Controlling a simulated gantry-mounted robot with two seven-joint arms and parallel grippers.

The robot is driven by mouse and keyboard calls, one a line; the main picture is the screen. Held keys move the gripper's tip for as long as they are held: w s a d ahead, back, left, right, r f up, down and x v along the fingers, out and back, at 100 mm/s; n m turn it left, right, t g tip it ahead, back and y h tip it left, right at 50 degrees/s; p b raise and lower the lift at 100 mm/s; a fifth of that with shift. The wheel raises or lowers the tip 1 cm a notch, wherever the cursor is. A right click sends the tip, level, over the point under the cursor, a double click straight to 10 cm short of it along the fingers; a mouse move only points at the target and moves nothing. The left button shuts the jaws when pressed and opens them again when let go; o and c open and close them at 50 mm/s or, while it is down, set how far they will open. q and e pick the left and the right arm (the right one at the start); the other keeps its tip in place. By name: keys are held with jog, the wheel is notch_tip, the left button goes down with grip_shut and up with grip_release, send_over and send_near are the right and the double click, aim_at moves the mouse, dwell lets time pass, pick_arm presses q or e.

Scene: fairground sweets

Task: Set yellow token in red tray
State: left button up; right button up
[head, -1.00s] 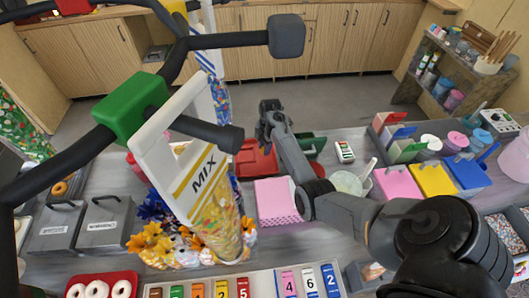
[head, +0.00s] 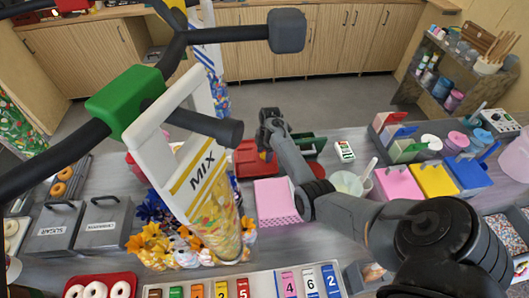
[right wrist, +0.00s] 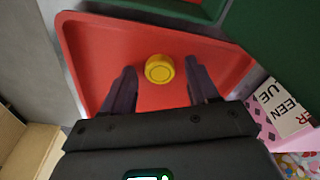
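The yellow token (right wrist: 159,68) is a small round disc. It shows in the right wrist view against the floor of the red tray (right wrist: 88,38), inside its rim. My right gripper (right wrist: 161,84) is open, with one finger on each side of the token and a gap to it on both sides. In the head view, the red tray (head: 246,160) is at the middle of the counter, partly hidden by my right gripper (head: 268,140) and arm. The token is hidden there. I do not make out my left gripper.
A green tray (head: 312,146) stands right beside the red tray. A pink box (head: 274,202) is in front of it. A white-handled MIX bag (head: 205,180) stands to the left. A row of numbered tiles (head: 243,289) lies at the front edge.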

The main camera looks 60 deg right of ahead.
notch_tip(320, 180, up, 12)
jog(key=d+p, duration=0.1)
jog(key=shift+s+d, duration=0.15)
jog(key=shift+s, duration=0.2)
dwell(0.4)
jog(key=shift+r, duration=0.2)
